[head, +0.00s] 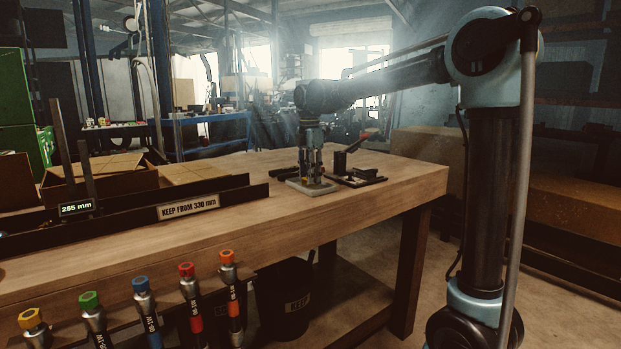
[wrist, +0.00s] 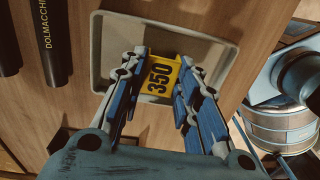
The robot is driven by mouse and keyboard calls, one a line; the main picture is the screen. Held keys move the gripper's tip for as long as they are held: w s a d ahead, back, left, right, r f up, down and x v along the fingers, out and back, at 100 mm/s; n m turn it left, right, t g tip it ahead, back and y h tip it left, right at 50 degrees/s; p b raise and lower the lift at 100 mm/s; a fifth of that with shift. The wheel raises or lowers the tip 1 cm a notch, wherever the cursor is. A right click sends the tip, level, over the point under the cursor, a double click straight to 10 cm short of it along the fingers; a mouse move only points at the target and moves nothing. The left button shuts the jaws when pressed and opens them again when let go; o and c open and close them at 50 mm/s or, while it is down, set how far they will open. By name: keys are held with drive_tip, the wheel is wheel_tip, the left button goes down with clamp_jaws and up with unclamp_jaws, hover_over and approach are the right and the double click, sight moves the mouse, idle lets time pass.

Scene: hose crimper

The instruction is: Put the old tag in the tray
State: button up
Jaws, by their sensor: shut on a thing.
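A yellow tag marked 350 (wrist: 160,76) is between the fingertips of my gripper (wrist: 161,78) in the wrist view. My gripper is shut on it. Beneath it lies a shallow pale grey tray (wrist: 165,24), with the tag over its inside. I cannot tell how far the tag is above the tray floor. In the head view my gripper (head: 311,176) points down over the tray (head: 312,188) near the bench's far right part. The tag cannot be made out there.
A black fixture with an upright lever (head: 350,165) stands just right of the tray. A sign reading KEEP FROM 330 mm (head: 188,207) and a 255 mm display (head: 76,208) sit to the left. Several colour-capped hoses (head: 190,290) line the front. The bench right of the fixture (head: 415,178) is clear.

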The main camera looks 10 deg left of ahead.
drive_tip(key=shift+f, duration=0.25)
drive_tip(key=o, duration=0.7)
